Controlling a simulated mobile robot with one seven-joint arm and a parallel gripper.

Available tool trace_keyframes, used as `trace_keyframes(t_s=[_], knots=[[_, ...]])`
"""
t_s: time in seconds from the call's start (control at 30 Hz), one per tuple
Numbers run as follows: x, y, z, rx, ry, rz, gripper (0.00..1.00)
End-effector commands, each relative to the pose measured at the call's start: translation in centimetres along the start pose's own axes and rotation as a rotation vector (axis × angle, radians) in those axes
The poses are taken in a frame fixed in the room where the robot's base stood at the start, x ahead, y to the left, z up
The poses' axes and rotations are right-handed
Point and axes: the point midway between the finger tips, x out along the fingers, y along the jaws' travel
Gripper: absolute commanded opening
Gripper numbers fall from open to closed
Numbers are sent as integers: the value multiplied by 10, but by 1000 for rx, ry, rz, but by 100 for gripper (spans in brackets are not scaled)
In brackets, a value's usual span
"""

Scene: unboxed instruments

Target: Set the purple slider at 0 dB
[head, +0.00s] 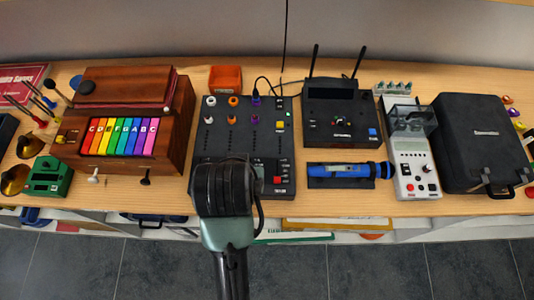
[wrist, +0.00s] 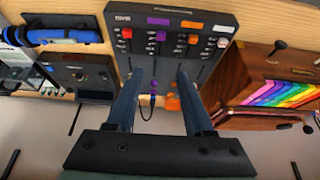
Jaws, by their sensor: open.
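The purple cap lies beyond the fingertips, and I see no contact. In the head view, my wrist hides the sliders' near ends and the fingertips. The dB marks are too small to read.
Orange (wrist: 193,39) and white (wrist: 222,42) caps stand beside the purple one. A wooden instrument with colored keys (head: 124,137) stands left. A black box with two antennas (head: 340,107) and a blue tool (head: 338,170) lie right.

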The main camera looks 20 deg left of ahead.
Motion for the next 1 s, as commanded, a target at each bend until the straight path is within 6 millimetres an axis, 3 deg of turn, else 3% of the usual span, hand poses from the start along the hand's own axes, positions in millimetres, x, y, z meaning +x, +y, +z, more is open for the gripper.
trace_keyframes(t_s=[0.03, 0.13, 0.27, 0.7, 1.0], knots=[[3, -2, 11, -7, -37, 0, 52], [10, -3, 19, -10, -65, 0, 52], [26, -3, 20, -9, -66, 1, 52], [106, -3, 23, -9, -60, 0, 52], [131, -2, 24, -9, -57, 0, 52]])
